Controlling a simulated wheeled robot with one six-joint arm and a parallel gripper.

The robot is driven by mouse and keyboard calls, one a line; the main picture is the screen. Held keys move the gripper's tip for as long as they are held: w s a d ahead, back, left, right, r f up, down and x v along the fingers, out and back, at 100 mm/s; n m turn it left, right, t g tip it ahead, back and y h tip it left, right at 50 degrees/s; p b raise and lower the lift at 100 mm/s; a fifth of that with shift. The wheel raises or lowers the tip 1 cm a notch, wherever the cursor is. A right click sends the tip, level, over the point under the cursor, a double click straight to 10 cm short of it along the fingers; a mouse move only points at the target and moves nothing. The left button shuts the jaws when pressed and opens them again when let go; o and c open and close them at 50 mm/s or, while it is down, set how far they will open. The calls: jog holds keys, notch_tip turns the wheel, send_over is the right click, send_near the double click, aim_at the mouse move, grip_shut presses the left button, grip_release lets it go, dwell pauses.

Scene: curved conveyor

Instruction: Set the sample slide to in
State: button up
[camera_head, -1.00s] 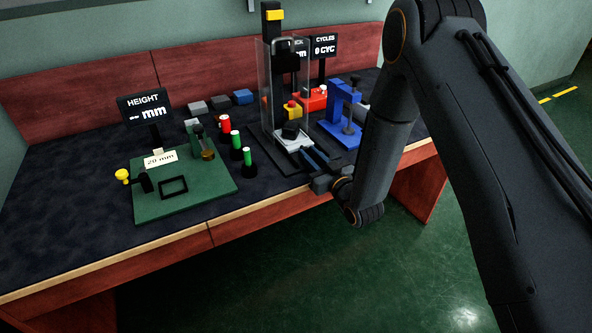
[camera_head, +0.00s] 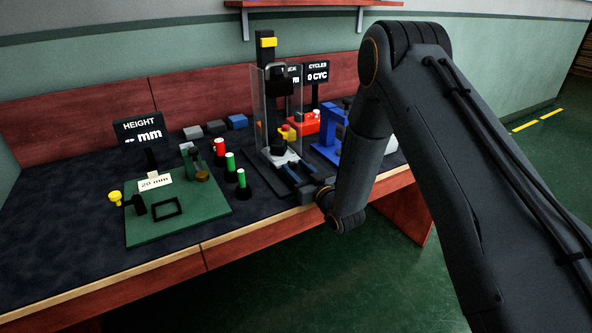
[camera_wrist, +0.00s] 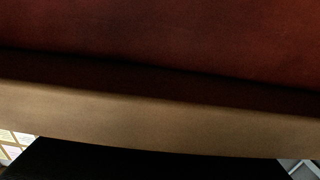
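The press (camera_head: 265,95), with clear guards and a yellow-topped black column, stands at the back middle of the bench. A pale plate (camera_head: 283,158) at its foot, under a dark block (camera_head: 277,144), looks like the sample slide. How far in it sits is hard to tell. My gripper (camera_head: 296,176) is low at the front of the press, its dark fingers pointing toward the plate. I cannot tell whether they touch it or how far apart they are. The wrist view shows no slide.
A green board (camera_head: 150,228) with a yellow knob (camera_head: 115,198) lies left, beside red and green cylinders (camera_head: 220,147). A blue clamp (camera_head: 328,150) stands right of the press, partly behind my arm. The bench's pale front edge (camera_wrist: 150,115) fills much of the wrist view.

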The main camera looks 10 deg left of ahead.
jog(key=v, duration=0.7)
jog(key=shift+s+d+b, duration=0.25)
jog(key=shift+s+b, duration=0.05)
